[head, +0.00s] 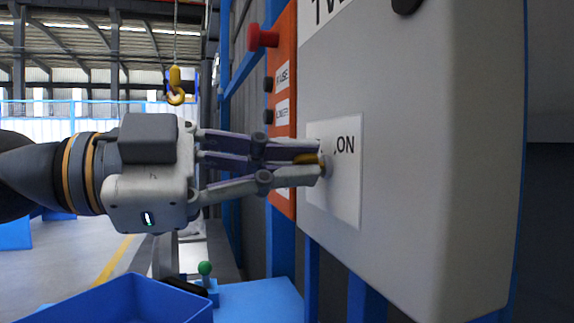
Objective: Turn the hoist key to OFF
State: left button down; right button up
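The hoist key (309,158) is a small yellow-gold piece at a switch on a white label plate (347,190). The plate is on the front of a large grey box (430,130) and reads ON at its upper right; the rest of its lettering is hidden behind my fingers. My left gripper (312,162) reaches in from the left, with its fingertips close together above and below the key, and looks shut on it. The fingers hide part of the key, so its exact angle is hard to tell. My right gripper is not in view.
An orange panel (283,60) with a red button (262,38) and black knobs stands just behind the fingers. A yellow hook (175,88) hangs at the upper left. A blue bin (130,300) and a green-topped lever (205,269) are below the arm.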

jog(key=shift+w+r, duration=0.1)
pick_arm(q)
jog(key=shift+r+n+p, duration=0.1)
jog(key=shift+n+p, duration=2.2)
jog(key=shift+n, duration=6.5)
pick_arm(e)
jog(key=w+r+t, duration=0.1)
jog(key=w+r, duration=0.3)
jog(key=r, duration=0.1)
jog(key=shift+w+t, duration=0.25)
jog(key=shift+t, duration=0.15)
pick_arm(q)
jog(key=c, duration=1.8)
grip_release()
